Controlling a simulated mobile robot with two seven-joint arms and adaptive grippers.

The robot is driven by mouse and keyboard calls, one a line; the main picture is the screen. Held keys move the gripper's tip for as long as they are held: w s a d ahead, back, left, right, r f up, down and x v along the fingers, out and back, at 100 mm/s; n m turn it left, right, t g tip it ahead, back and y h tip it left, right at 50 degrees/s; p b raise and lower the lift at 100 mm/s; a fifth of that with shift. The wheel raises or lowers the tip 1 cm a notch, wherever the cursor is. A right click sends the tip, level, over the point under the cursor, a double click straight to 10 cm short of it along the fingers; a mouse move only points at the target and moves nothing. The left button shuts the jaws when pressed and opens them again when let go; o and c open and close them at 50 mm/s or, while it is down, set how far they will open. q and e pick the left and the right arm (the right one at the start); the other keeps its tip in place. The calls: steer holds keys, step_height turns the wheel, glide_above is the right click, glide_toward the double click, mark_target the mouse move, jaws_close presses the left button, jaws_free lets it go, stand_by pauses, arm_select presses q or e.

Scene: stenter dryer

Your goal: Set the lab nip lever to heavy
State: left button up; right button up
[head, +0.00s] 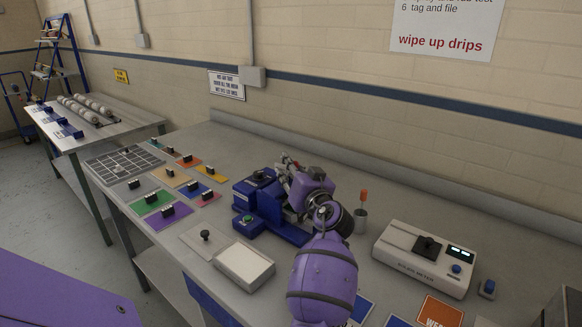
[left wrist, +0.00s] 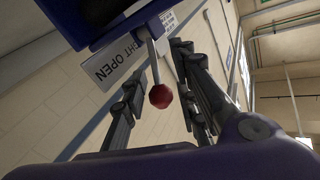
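The lab nip (head: 268,202) is a blue machine on the bench, partly covered by my left arm in the head view. Its lever (left wrist: 153,62) shows in the left wrist view as a thin grey rod with a red ball knob (left wrist: 160,96). A white label (left wrist: 120,66) beside the rod reads "...HT OPEN", partly cut off. My left gripper (head: 290,163) is at the machine's upper part. In the left wrist view its fingers are apart, one on each side of the lever, with a visible gap around the knob. The lever is not clearly visible in the head view. My right gripper is not in view.
Several coloured swatch cards (head: 173,177) with small black pieces lie left of the machine. A white-and-grey box (head: 243,264) stands in front. A cup with an orange-handled tool (head: 361,213) and a white meter (head: 425,260) stand to the right. The bench behind is clear.

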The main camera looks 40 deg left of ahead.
arm_select(q)
steer(key=shift+a, duration=0.15)
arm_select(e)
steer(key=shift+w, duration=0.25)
arm_select(q)
steer(key=shift+c, duration=0.6)
steer(key=shift+w, duration=0.1)
jaws_close()
